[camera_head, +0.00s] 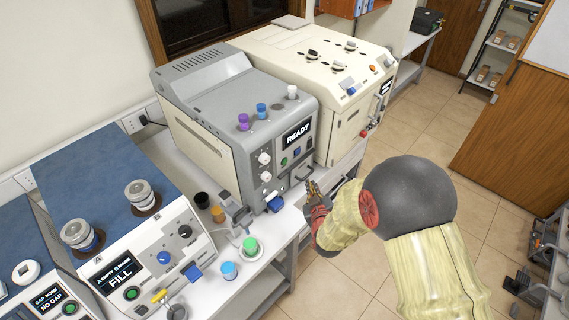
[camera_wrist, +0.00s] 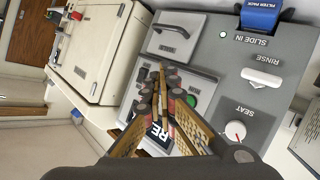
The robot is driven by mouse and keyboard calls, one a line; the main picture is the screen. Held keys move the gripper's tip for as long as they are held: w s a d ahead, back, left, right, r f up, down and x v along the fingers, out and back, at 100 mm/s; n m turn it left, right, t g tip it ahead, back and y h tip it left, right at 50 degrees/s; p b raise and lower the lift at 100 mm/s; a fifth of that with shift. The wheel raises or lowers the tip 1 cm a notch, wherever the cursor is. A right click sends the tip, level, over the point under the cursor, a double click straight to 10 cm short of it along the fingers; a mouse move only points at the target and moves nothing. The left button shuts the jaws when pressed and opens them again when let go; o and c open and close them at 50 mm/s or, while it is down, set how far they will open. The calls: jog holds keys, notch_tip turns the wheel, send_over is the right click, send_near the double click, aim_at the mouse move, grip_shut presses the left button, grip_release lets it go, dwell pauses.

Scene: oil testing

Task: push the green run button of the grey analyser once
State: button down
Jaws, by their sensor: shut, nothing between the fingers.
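The grey analyser (camera_head: 205,125) stands on the bench in the head view, its display (camera_head: 298,133) reading READY. Its green run button (camera_head: 284,161) is on the front panel below the display. In the wrist view the green button (camera_wrist: 191,101) shows just right of my fingers, partly beside a fingertip. My gripper (camera_head: 313,187) is shut and empty, in front of the panel to the lower right of the button. In the wrist view the closed fingertips (camera_wrist: 166,72) point at the panel and cover part of the display. I cannot tell whether they touch the panel.
A cream machine (camera_head: 310,65) stands right behind the analyser. A blue-topped machine (camera_head: 95,190) reading FILL is at left. A panel handle (camera_wrist: 172,30) is beyond my fingertips.

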aim_at(285, 162)
jog(key=shift+w+r+t, duration=0.2)
jog(key=shift+r+t, duration=0.1)
jog(key=shift+r, duration=0.3)
jog(key=w+a, duration=0.5)
jog(key=a, duration=0.2)
jog(key=shift+w+b, duration=0.2)
jog(key=shift+b, duration=0.2)
dwell(1.2)
jog(key=shift+w+a+b, duration=0.25)
jog(key=shift+a+b, duration=0.05)
